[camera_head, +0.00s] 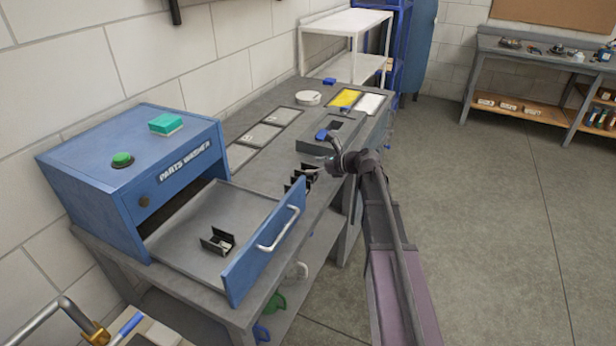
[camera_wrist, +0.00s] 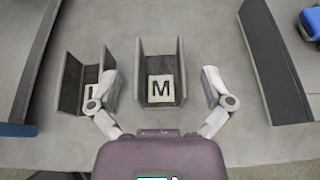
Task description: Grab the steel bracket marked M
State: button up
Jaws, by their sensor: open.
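The steel bracket marked M (camera_wrist: 161,66) is a dark U-shaped channel with a white label, on the grey bench top in the wrist view. My gripper (camera_wrist: 165,95) is open, with one finger on each side of the near end of this bracket and not closed on it. A second bracket (camera_wrist: 85,82) stands close on the left; the left finger covers part of its label, so I cannot read it fully. In the head view the brackets (camera_head: 299,181) sit on the bench near my gripper (camera_head: 333,163), too small to read.
A blue parts washer (camera_head: 130,170) stands left with its drawer (camera_head: 180,245) pulled out, holding another dark bracket (camera_head: 217,241). A grey tray (camera_head: 318,145) with a blue item lies behind my gripper. The floor at right is clear.

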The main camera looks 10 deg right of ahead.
aim_at(304, 168)
jog(key=shift+b+x, duration=0.6)
jog(key=shift+x, duration=1.3)
jog(key=shift+f, duration=0.1)
jog(key=shift+s, duration=0.1)
jog(key=c, duration=1.3)
